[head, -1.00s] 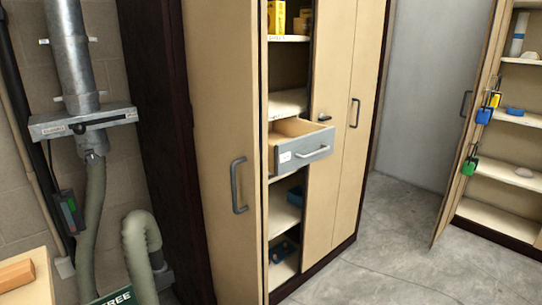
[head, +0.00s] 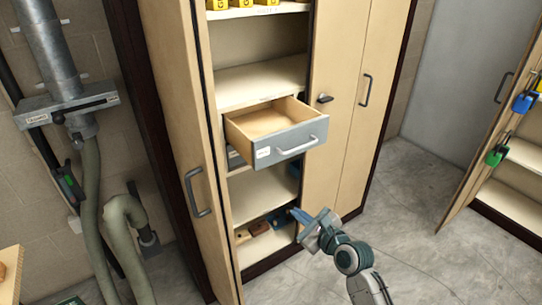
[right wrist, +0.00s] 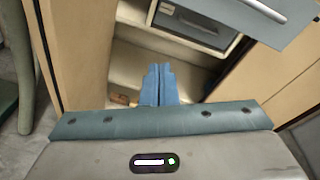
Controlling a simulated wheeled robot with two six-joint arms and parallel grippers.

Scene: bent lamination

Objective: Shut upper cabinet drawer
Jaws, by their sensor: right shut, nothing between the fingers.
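The upper cabinet drawer (head: 277,152) stands pulled out of the tall cabinet, with a grey front, white label and pale handle (head: 297,145). Its wooden inside looks empty. In the right wrist view the drawer front (right wrist: 285,38) fills the upper right corner. My right gripper (head: 298,214) is shut and empty, below and in front of the drawer, apart from it. Its blue fingers (right wrist: 158,84) are together in the wrist view and point into the cabinet's lower part. My left gripper is not in view.
A second grey drawer front (head: 235,159) sits inside the cabinet below the open one. The left cabinet door (head: 175,120) stands open; the right door (head: 340,150) is beside the drawer. Small items lie on the bottom shelf. Grey floor (head: 410,220) is free at right.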

